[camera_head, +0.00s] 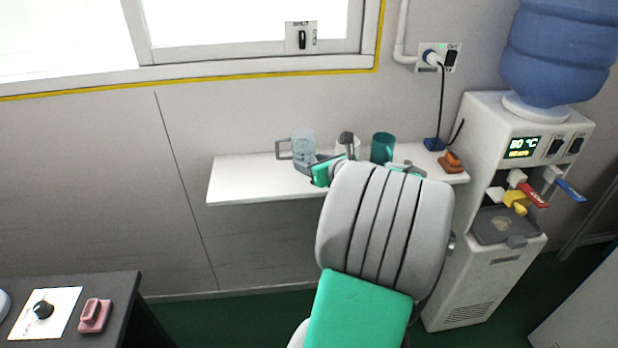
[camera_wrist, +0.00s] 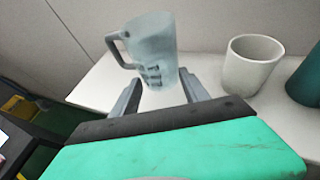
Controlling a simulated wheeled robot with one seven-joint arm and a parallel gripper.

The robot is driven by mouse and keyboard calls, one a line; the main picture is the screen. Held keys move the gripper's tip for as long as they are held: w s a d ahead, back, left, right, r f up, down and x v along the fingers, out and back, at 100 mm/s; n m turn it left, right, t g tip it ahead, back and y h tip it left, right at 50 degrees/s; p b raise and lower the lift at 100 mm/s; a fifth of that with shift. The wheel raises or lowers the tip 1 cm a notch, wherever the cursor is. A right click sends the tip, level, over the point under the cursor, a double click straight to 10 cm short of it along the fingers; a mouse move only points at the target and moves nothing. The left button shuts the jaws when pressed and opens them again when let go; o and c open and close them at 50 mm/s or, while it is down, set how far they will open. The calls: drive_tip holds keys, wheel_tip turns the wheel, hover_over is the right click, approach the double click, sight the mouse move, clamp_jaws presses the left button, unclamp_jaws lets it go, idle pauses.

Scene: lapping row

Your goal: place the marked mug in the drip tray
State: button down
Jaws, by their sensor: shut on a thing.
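The pale grey-blue, see-through mug with dark marks on its side (camera_wrist: 155,55) stands between my fingers in the wrist view, its handle to the left. My gripper (camera_wrist: 160,84) is shut on its lower part. In the head view the mug (camera_head: 304,143) is at the left part of the white wall shelf; I cannot tell whether its base touches the shelf. My arm hides much of my gripper there. The drip tray (camera_head: 492,229) is the grey tray under the taps of the water dispenser at the right.
A white mug (camera_wrist: 250,65) and a teal mug (camera_head: 382,147) stand right of the held mug on the shelf (camera_head: 237,180). An orange-brown object (camera_head: 452,163) lies at the shelf's right end. Red, blue and yellow taps jut out above the tray on the dispenser (camera_head: 475,285).

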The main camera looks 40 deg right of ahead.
drive_tip(key=shift+w+f, duration=0.35)
drive_tip(key=shift+w, duration=0.05)
drive_tip(key=f, duration=0.4)
drive_tip(key=shift+w+b, duration=0.35)
drive_tip(key=shift+b, duration=0.05)
drive_tip(key=c, duration=0.6)
unclamp_jaws()
drive_tip(key=shift+f, duration=0.1)
drive_tip(key=shift+o, duration=0.2)
